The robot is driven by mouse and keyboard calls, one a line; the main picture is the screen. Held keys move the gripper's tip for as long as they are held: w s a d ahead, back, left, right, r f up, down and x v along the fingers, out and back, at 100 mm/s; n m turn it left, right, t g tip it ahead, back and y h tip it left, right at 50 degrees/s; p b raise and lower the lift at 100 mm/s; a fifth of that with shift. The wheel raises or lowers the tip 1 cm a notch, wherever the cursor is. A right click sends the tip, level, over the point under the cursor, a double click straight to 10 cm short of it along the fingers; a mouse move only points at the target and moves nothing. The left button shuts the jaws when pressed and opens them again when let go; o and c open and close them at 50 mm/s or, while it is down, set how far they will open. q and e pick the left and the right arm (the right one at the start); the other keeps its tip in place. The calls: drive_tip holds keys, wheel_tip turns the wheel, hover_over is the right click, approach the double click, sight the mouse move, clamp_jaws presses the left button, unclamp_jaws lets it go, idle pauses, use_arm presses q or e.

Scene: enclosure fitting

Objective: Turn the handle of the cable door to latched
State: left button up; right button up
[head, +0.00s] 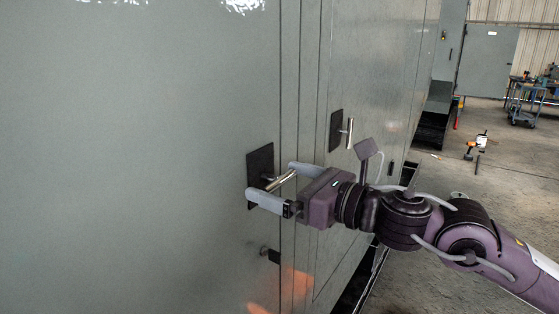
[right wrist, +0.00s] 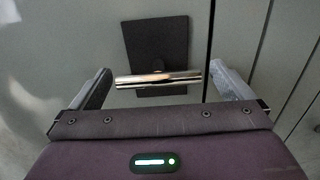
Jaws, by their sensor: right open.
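A large grey-green door (head: 150,150) fills the left of the head view. On it is a black square plate (head: 260,163) with a shiny metal bar handle (head: 281,180), tilted in this view. My right gripper (head: 269,180) is open, with one grey finger on each side of the handle. In the right wrist view the handle (right wrist: 158,78) lies crosswise between the spread fingers of my right gripper (right wrist: 161,70), with a gap at each end. The plate (right wrist: 157,35) shows behind it. My left gripper is not in view.
A second handle (head: 349,132) stands upright on another black plate (head: 336,130) to the right. A small dark fitting (head: 273,256) sits below the first handle.

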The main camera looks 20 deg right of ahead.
drive_tip(key=shift+w+a, duration=0.35)
drive_tip(key=shift+c, duration=0.3)
drive_tip(key=c, duration=0.6)
drive_tip(key=shift+c, duration=0.2)
